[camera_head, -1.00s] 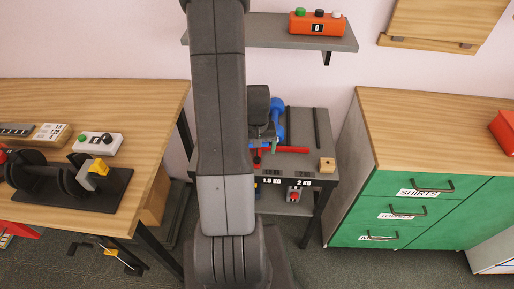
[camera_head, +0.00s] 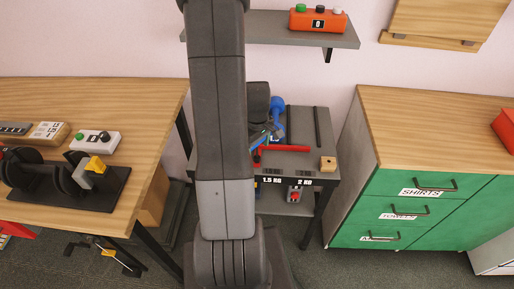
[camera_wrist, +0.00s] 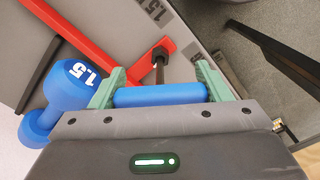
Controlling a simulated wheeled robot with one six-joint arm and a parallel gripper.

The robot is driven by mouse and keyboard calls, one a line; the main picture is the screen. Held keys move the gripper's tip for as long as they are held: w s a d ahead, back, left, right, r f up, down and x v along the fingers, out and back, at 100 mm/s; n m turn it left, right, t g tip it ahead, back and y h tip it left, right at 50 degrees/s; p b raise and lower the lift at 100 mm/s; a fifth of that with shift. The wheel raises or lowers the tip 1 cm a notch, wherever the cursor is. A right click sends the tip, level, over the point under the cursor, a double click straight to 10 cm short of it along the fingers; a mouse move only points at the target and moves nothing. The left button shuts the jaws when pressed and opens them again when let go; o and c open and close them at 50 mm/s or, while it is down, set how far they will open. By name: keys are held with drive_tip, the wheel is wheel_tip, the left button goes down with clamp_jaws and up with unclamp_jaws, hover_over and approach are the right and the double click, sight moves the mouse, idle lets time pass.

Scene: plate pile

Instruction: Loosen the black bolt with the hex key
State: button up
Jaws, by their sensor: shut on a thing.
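My gripper (camera_wrist: 161,80) has green fingers shut on a blue handle (camera_wrist: 160,95), which I take to be the hex key's. A dark shaft runs from the handle to the end of a red bar (camera_wrist: 85,38) in the wrist view. The dark spot where they meet (camera_wrist: 160,53) is small, so I cannot tell the black bolt from the key's tip. In the head view the red bar (camera_head: 285,149) lies over a grey stand, and my arm hides most of the gripper (camera_head: 262,135).
A blue 1.5 dumbbell (camera_wrist: 68,92) lies close left of the fingers in the wrist view. The grey stand (camera_head: 300,127) also holds a small wooden block (camera_head: 328,163). A wooden workbench (camera_head: 140,110) stands left and a green-drawer cabinet (camera_head: 430,100) right.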

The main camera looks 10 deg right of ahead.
drive_tip(key=n, duration=0.4)
drive_tip(key=shift+b, duration=0.35)
drive_tip(key=n, duration=0.4)
drive_tip(key=shift+n+b, duration=0.3)
drive_tip(key=shift+n, duration=0.1)
drive_tip(key=o, duration=1.1)
wheel_tip(320, 180, up, 14)
drive_tip(key=shift+f, duration=0.1)
